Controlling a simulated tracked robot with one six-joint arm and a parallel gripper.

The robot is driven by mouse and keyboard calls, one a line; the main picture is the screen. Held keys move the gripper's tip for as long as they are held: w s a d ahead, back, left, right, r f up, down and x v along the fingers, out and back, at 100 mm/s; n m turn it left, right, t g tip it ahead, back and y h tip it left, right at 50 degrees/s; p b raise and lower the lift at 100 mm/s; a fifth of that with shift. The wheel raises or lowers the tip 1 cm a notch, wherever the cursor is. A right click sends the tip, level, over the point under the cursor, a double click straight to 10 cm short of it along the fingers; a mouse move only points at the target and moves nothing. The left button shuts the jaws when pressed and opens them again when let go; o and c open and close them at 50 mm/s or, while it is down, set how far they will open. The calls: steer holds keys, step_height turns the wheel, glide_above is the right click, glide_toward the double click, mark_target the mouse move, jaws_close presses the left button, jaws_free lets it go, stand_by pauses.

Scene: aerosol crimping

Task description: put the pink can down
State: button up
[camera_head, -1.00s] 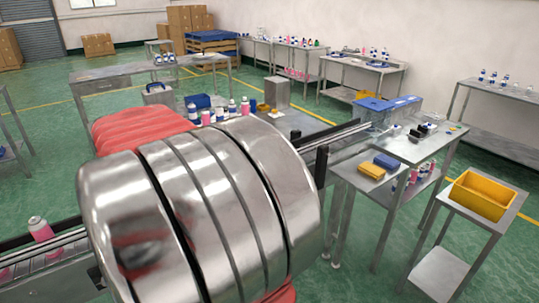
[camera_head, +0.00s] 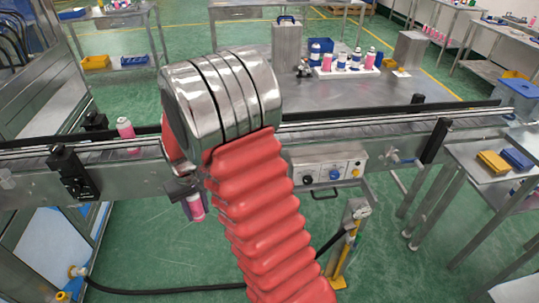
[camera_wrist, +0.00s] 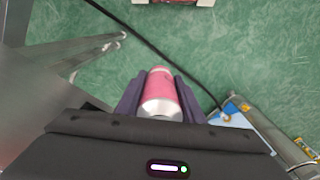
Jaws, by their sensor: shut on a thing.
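A pink can with a silver end (camera_wrist: 160,92) is between the dark fingers of my gripper (camera_wrist: 158,98) in the wrist view. My gripper is shut on it, with green floor behind. In the head view, this can (camera_head: 195,208) hangs under my gripper (camera_head: 186,192), on the near side of the conveyor and below its top. My large silver and red arm links cover part of the conveyor. Another pink can (camera_head: 125,128) stands on the conveyor (camera_head: 400,126) at the left.
A control box with knobs (camera_head: 325,168) is on the conveyor's near side. Behind it, a table (camera_head: 350,95) holds several pink and blue-white cans. A side table with yellow and blue blocks (camera_head: 494,162) stands at the right. A black cable (camera_head: 160,290) lies on the floor.

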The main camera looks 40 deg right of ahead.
steer(key=w+a+f+n, duration=0.1)
steer(key=a+f, duration=0.6)
steer(key=f, duration=0.1)
steer(key=shift+w+r, duration=0.1)
